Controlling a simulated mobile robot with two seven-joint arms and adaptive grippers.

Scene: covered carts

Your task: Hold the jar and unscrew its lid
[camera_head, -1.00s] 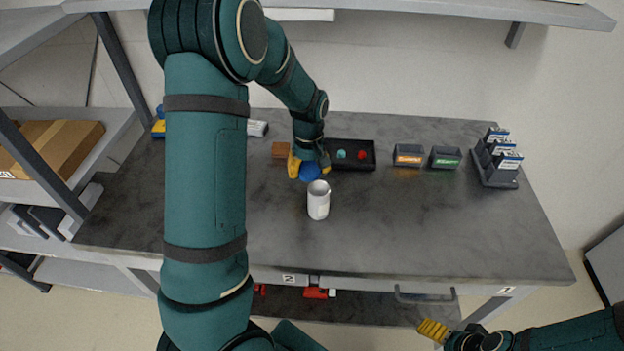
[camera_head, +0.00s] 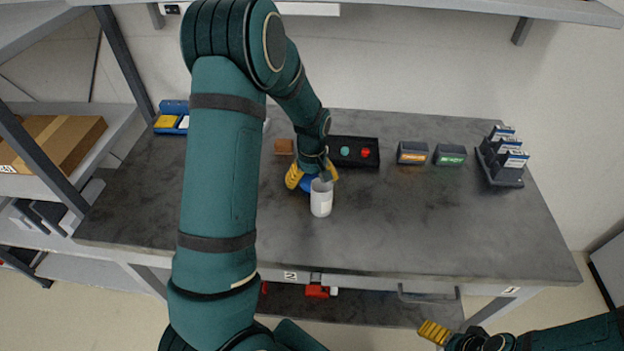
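A white cylindrical jar (camera_head: 321,203) stands upright on the grey table, its top pale and seemingly uncovered. A blue round object (camera_head: 308,186), perhaps the lid, shows just behind and left of the jar's rim, between the yellow fingers of my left gripper (camera_head: 312,181). The fingers are apart, one left of the blue object and one behind the jar's rim. Whether they press on the blue object or touch the jar is hidden. My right gripper (camera_head: 434,332) is low at the right, in front of the table and away from the jar; its finger gap is not clear.
A black tray (camera_head: 342,163) holds a teal and a red piece behind the jar. A brown block (camera_head: 284,146) lies left of it. Two dark bins (camera_head: 412,153) and a rack (camera_head: 502,160) stand at right. The table's front right is clear.

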